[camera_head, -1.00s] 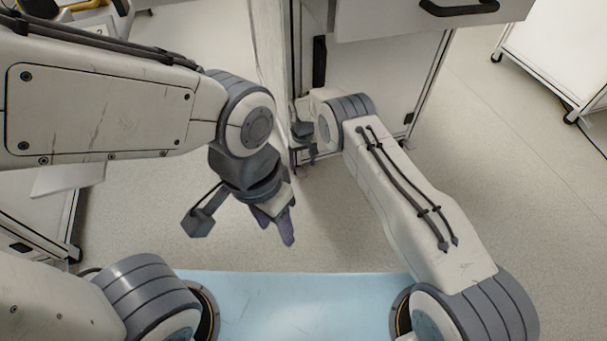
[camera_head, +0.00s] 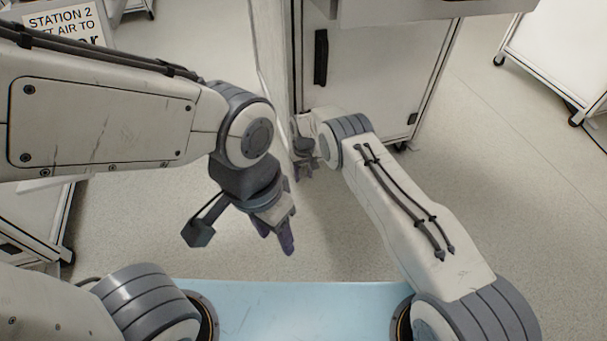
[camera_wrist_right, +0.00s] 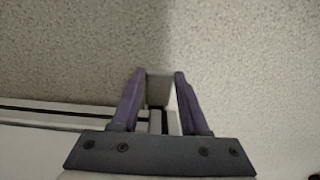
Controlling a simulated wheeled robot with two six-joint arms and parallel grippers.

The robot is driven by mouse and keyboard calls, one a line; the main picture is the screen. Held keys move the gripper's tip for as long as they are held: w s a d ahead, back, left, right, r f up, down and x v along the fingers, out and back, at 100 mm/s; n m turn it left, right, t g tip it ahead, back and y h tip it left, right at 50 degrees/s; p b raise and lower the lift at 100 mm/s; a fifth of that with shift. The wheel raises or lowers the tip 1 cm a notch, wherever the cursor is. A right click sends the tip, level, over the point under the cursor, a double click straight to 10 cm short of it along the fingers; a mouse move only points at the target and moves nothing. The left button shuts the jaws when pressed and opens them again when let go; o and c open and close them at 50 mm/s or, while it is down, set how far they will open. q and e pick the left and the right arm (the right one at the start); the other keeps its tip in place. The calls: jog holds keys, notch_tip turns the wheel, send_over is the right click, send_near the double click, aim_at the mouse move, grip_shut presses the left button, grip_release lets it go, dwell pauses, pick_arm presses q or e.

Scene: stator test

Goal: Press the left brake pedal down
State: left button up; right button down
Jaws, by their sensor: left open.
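I can make out no brake pedal in either view. My left gripper (camera_head: 275,238) hangs over the bare floor in the middle of the head view, its two purple fingers a little apart and empty. My right gripper (camera_head: 300,174) is beyond it, close to the lower left part of the white cabinet (camera_head: 378,80), and is small and partly hidden by its own wrist. In the right wrist view its purple fingers (camera_wrist_right: 159,76) are apart, with a pale post-like part showing between or behind them; I cannot tell whether they touch it.
A pale frame and a dark caster (camera_head: 66,254) stand at the left edge. A sign (camera_head: 62,28) reading STATION 2 is at top left. A white cart (camera_head: 560,55) on casters is at upper right. The floor (camera_head: 500,200) at right is clear.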

jog(key=shift+s+d+f+t+y+p, duration=0.15)
jog(key=shift+t+p, duration=0.3)
jog(key=shift+p, duration=0.8)
jog(key=shift+s+a+f+t+y+p, duration=0.15)
jog(key=shift+t+p, duration=0.25)
jog(key=shift+p, duration=0.8)
jog(key=shift+s+d+f+t+y+p, duration=0.2)
jog(key=shift+t+p, duration=0.25)
jog(key=shift+p, duration=0.8)
jog(key=shift+a+f+t+p, duration=0.15)
jog(key=shift+f+t+p, duration=0.2)
jog(key=shift+t+p, duration=0.55)
jog(key=shift+w+f+t+y+p, duration=0.1)
jog(key=shift+f+t+y+p, duration=0.3)
jog(key=shift+p, duration=0.5)
jog(key=shift+f, duration=0.1)
jog(key=shift+c, duration=2)
grip_release()
